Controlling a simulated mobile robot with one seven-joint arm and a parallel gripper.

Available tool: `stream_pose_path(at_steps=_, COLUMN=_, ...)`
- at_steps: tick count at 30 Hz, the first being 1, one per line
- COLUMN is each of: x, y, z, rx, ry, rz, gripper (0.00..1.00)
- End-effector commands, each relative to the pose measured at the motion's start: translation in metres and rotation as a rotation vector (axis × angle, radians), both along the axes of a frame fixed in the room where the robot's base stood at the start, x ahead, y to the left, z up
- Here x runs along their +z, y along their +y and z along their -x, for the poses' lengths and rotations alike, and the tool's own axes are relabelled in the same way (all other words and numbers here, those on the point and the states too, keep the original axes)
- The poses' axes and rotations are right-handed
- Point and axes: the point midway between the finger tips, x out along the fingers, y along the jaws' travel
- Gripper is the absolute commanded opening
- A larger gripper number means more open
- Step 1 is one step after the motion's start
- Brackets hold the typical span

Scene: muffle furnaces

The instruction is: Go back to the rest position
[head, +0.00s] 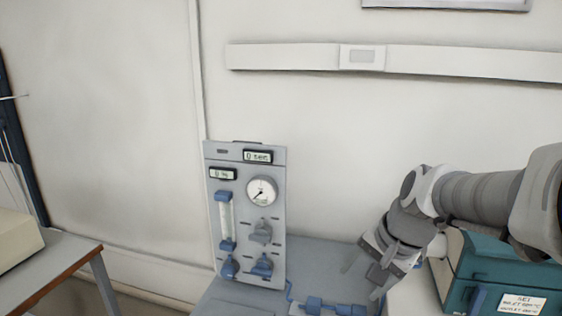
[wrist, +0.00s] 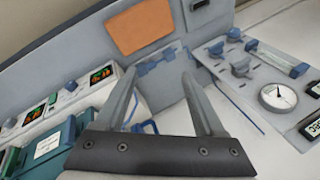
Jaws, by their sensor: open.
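My gripper (head: 362,277) is at the lower right of the head view, at the end of my arm, pointing down to the left between the grey gauge panel (head: 275,218) and the teal box (head: 484,262). In the wrist view my gripper (wrist: 160,80) shows two grey fingers spread apart with nothing between them. It is open and touches nothing that I can see. The gauge panel, with a round dial, blue knobs and small displays, also shows at the right of the wrist view (wrist: 250,75).
A grey bench (head: 320,262) carries the panel, with blue fittings (head: 330,308) at its front. The teal box stands close under my arm. A table (head: 45,268) with a beige box (head: 15,242) is at the left. A white rail (head: 290,57) runs along the wall.

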Motion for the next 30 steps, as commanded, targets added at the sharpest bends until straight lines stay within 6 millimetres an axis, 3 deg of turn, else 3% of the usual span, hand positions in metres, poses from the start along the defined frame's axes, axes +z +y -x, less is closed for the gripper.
stream_pose_path(at_steps=3, x=0.016, y=0.008, z=0.035, rx=0.148, ry=-0.051, rz=0.097, gripper=0.71)
stream_pose_path(at_steps=9, x=0.03, y=0.013, z=0.09, rx=0.388, ry=-0.122, rz=0.274, gripper=0.71)
stream_pose_path(at_steps=15, x=0.031, y=0.011, z=0.128, rx=0.561, ry=-0.169, rz=0.418, gripper=0.71)
stream_pose_path(at_steps=21, x=0.029, y=0.008, z=0.142, rx=0.628, ry=-0.184, rz=0.479, gripper=0.71)
stream_pose_path(at_steps=30, x=0.029, y=0.008, z=0.142, rx=0.631, ry=-0.184, rz=0.481, gripper=0.71)
